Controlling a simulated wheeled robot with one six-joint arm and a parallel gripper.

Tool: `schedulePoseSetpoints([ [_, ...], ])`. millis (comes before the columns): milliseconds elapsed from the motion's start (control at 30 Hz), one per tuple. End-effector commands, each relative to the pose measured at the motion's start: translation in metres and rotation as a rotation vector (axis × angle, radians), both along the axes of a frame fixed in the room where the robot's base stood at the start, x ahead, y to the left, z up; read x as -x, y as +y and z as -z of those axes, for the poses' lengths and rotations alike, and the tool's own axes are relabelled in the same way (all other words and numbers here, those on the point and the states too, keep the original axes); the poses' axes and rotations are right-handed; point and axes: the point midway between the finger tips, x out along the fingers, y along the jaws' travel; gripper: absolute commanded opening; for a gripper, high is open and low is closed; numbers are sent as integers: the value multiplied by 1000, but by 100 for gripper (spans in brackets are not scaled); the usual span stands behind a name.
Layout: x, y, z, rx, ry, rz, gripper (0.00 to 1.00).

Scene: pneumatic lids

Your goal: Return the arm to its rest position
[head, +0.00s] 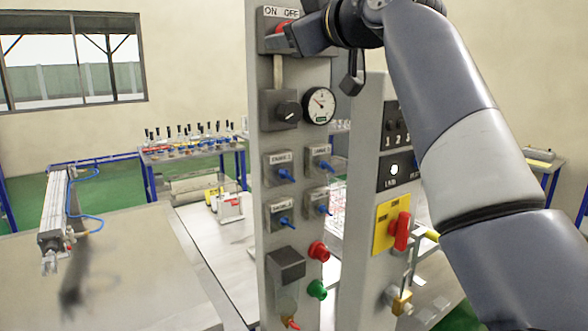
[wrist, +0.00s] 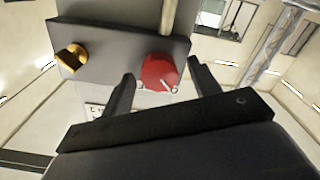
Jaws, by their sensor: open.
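My gripper (wrist: 160,84) shows in the wrist view with its two dark fingers apart, one on each side of a red round knob (wrist: 160,72). I cannot tell whether the fingers touch the knob. In the head view my arm reaches up from the lower right, and my gripper (head: 290,40) is at the box labelled ON OFF at the top of the grey panel (head: 268,220). A bit of the red knob (head: 283,26) shows behind the gripper there.
The panel carries a pressure gauge (head: 320,105), blue toggle valves, a red button (head: 318,251) and a green button (head: 317,289). A second panel to its right has a yellow plate with a red switch (head: 400,231). A pneumatic cylinder (head: 55,215) stands over the table at left.

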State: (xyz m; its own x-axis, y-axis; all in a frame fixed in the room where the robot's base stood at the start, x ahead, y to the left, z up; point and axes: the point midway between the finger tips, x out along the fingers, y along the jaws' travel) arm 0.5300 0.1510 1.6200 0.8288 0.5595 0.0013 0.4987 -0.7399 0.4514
Motion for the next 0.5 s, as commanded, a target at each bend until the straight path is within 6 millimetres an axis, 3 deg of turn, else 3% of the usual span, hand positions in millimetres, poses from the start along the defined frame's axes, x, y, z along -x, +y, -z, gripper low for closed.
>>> schedulePoseSetpoints([
  [500,0,-1,-1,-389,264,0,58],
])
